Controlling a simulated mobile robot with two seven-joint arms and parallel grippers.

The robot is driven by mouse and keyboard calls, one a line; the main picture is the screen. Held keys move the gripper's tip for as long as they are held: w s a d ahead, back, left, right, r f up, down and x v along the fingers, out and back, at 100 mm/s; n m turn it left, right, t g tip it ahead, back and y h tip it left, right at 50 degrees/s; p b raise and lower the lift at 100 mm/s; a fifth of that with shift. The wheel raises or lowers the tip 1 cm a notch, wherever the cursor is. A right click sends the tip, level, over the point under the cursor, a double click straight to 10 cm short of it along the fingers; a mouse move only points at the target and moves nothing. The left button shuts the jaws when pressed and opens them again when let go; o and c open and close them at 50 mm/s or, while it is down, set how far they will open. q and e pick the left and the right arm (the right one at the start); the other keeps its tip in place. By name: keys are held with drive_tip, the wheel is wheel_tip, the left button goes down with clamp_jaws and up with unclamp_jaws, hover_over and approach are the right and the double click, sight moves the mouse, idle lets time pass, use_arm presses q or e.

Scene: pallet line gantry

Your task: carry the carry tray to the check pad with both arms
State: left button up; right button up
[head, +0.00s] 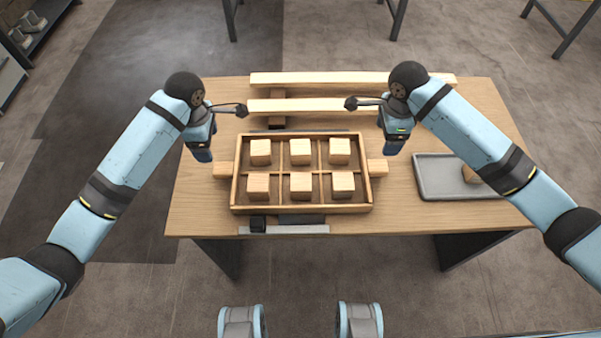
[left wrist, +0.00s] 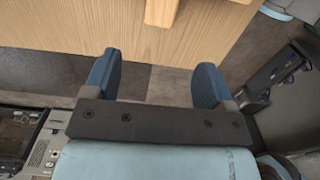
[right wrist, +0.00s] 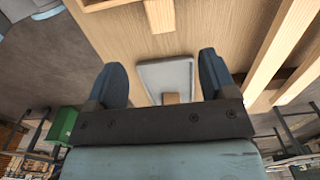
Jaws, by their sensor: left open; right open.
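The carry tray (head: 300,208) is a wooden tray with compartments, several holding a wooden block. It sits on the wooden table and has a block handle at its left end (head: 222,170) and right end (head: 377,169). My left gripper (head: 202,154) is open and empty above and behind the left handle, which shows at the top of the left wrist view (left wrist: 162,10). My right gripper (head: 391,146) is open and empty above and behind the right handle, also visible in the right wrist view (right wrist: 160,15). I cannot tell which surface is the check pad.
A grey shallow tray (head: 440,180) with a wooden block (head: 472,174) lies at the table's right. Two long pale beams (head: 330,79) (head: 310,105) lie behind the carry tray. A grey strip with a dark block (head: 285,229) lies in front. The table's left end is clear.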

sight(218, 167)
use_arm(q)
drive_tip(key=shift+f, duration=0.15)
use_arm(e)
drive_tip(key=shift+f, duration=0.1)
use_arm(q)
wheel_tip(218, 167, down, 14)
drive_tip(key=shift+r, duration=0.2)
use_arm(e)
wheel_tip(218, 167, down, 14)
drive_tip(key=shift+r, duration=0.2)
use_arm(q)
drive_tip(key=c, duration=1.3)
use_arm(e)
drive_tip(key=c, duration=1.3)
